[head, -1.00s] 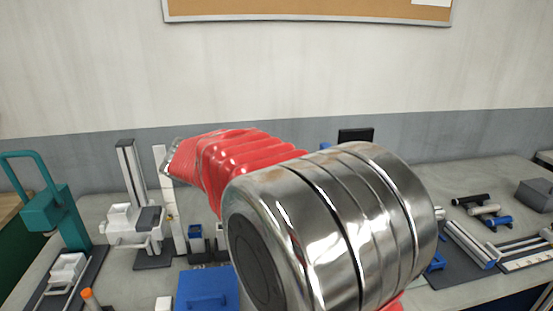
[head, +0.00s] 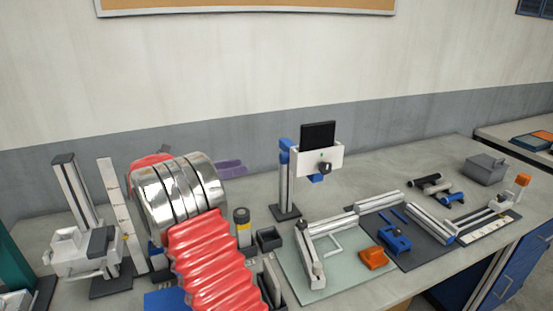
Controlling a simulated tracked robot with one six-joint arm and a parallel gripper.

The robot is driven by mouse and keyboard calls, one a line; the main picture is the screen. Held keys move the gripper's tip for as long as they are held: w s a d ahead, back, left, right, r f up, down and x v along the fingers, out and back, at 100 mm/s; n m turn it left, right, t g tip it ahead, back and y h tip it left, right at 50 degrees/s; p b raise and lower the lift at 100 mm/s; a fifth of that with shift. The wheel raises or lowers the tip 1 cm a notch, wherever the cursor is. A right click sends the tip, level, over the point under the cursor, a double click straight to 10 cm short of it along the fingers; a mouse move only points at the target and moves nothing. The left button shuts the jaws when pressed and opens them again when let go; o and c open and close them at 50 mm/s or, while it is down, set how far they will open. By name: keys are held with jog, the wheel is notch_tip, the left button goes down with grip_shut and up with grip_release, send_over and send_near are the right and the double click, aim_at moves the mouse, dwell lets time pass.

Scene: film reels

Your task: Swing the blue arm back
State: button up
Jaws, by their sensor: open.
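A grey upright stand (head: 285,190) on the bench has a blue piece (head: 286,150) at its top. Beside it are a white box (head: 320,160) with a black panel (head: 318,135) and a small blue part (head: 317,178) below. A blue block (head: 395,239) lies on a dark mat to the right. I cannot tell which blue piece is the blue arm. My own red-sleeved arm with its metal joint fills the lower left centre. My gripper is not visible.
A pale green mat (head: 350,283) carries grey rails and an orange block (head: 373,258). A white-and-grey device (head: 80,250) is at left. Bare bench shows behind the rails.

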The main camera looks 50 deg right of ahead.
aim_at(281, 158)
jog(key=shift+s+d, duration=0.15)
jog(key=shift+d, duration=0.05)
jog(key=x, duration=1.3)
jog(key=shift+s+d, duration=0.2)
jog(key=shift+d, duration=0.05)
grip_shut()
dwell(0.5)
